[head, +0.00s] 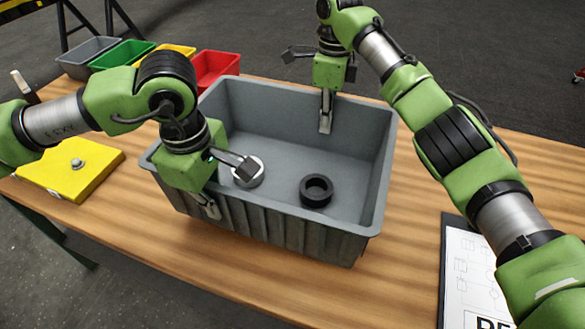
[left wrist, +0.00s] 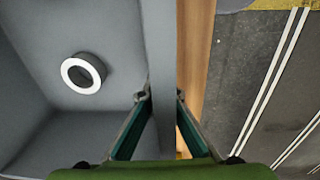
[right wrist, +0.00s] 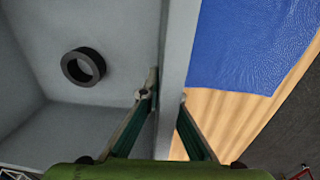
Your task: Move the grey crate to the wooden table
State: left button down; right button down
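The grey crate (head: 275,232) is on or just above the wooden table (head: 409,280); I cannot tell whether its base touches. Inside lie a white-rimmed ring (head: 249,173) and a black ring (head: 316,190). My left gripper (head: 208,206) grips the crate's near-left wall. In the left wrist view the left gripper's tips (left wrist: 161,96) press on both sides of that wall. My right gripper (head: 326,114) is at the far wall, one finger showing inside. In the right wrist view the right gripper's tips (right wrist: 164,96) also close on both wall faces.
Grey (head: 86,55), green (head: 121,54), yellow (head: 176,51) and red (head: 215,66) bins stand at the back left. A yellow box (head: 70,172) lies left of the crate. A printed sheet (head: 468,275) lies right. Bare wood lies between crate and sheet.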

aim_at(323, 150)
pick_arm(q)
jog(key=shift+f, duration=0.1)
pick_arm(e)
jog(key=shift+s, duration=0.1)
pick_arm(q)
jog(key=shift+f, duration=0.25)
pick_arm(e)
jog(key=shift+f, duration=0.35)
